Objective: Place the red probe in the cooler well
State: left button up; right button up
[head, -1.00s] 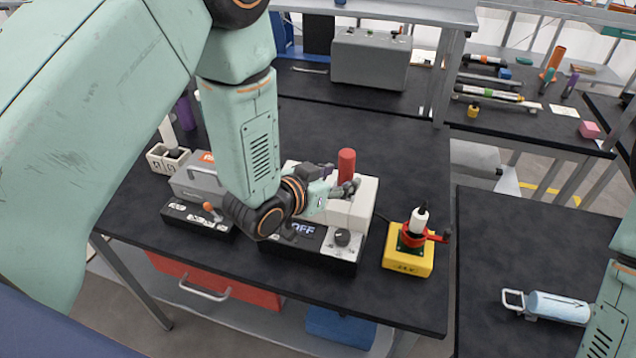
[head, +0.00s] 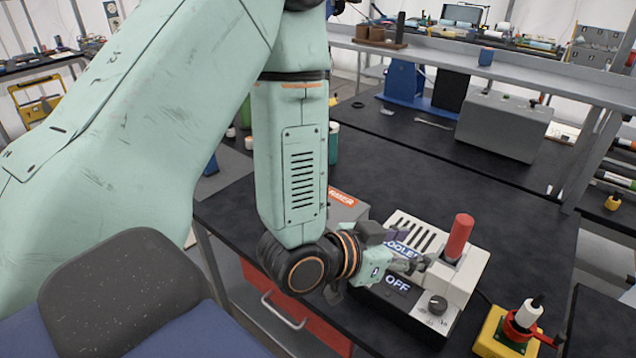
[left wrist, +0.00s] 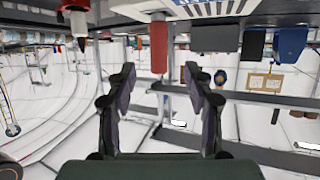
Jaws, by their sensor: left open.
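The red probe (head: 459,238) stands upright in the top of the white cooler (head: 463,281), its lower end out of sight inside. The cooler's front display reads OFF, beside a dark knob (head: 437,305). My left gripper (head: 420,263) is open, just left of the probe and in front of the cooler, apart from the probe. In the left wrist view, which is upside down, the probe (left wrist: 158,47) shows beyond the gap between the open, empty fingers (left wrist: 164,80). My right gripper is not in view.
A yellow base (head: 496,337) with a red clamp and a white-and-black piece stands right of the cooler. A grey box (head: 343,206) is to its left, partly behind my arm. A grey case (head: 503,125) stands farther back. The black bench top behind the cooler is clear.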

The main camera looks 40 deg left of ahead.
pick_arm(q)
jog(key=s+a+f+n+g+y, duration=0.1)
jog(key=s+f+g+y, duration=0.15)
jog(key=s+f, duration=0.35)
jog(key=s+a+f+n+g+y, duration=0.1)
jog(key=s+a+f+g, duration=0.2)
jog(key=f, duration=0.6)
jog(key=s+a+f+n+g+y, duration=0.1)
jog(key=s+f+g, duration=0.2)
jog(key=s, duration=0.6)
jog(key=s+a+f+n+g+y, duration=0.1)
jog(key=s+f+g, duration=0.3)
jog(key=s, duration=0.5)
jog(key=shift+s+f+n, duration=0.15)
jog(key=shift+f+n, duration=0.25)
jog(key=shift+f, duration=0.5)
jog(key=shift+a, duration=0.1)
